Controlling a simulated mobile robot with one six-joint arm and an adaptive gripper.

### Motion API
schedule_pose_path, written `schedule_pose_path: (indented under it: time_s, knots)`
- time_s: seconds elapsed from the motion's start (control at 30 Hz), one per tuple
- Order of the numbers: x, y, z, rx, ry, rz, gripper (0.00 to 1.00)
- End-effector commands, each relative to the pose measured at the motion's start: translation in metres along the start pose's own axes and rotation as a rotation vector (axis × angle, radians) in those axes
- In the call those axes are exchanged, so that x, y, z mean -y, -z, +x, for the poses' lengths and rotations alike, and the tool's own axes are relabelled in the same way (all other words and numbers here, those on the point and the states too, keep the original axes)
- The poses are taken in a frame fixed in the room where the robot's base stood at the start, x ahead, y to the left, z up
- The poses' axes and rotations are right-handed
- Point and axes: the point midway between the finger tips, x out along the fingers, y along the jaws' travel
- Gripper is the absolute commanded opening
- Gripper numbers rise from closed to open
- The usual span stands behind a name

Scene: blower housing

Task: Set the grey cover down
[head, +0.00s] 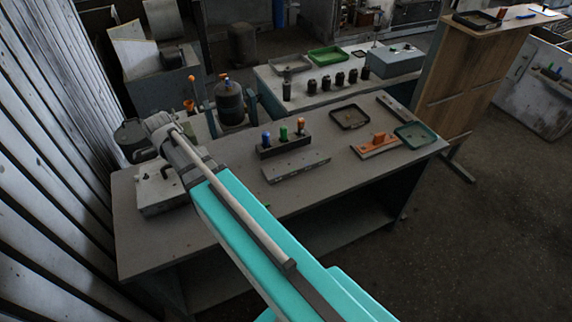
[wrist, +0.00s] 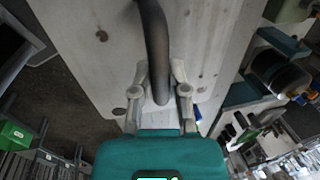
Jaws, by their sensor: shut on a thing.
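The grey cover (wrist: 205,45) is a flat, pale plate with dark bolt spots and a dark curved handle (wrist: 155,40), filling the upper middle of the wrist view. My gripper (wrist: 160,88) is shut on this handle, one finger on each side. In the head view a pale grey boxy piece (head: 160,192), seemingly the cover, shows at the left end of the bench under my gripper (head: 146,157). My wrist hides part of it. I cannot tell whether its underside touches the bench or hangs just above.
The grey bench (head: 235,225) has bare top right of the cover. A dark block with coloured plugs (head: 283,146), a grey bar (head: 296,167), an orange-handled piece (head: 376,145) and a green tray (head: 416,134) lie farther right. A dark cylinder (head: 230,103) stands behind.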

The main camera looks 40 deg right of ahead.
Motion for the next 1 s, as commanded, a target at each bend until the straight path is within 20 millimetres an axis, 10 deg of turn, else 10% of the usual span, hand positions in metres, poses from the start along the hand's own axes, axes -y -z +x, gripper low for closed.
schedule_pose_path:
  time_s: [0.5, 1.0]
  knots:
    - [-0.018, 0.000, 0.088, 0.000, 0.000, 0.000, 0.00]
    - [-0.020, 0.000, 0.102, 0.000, 0.000, 0.000, 0.00]
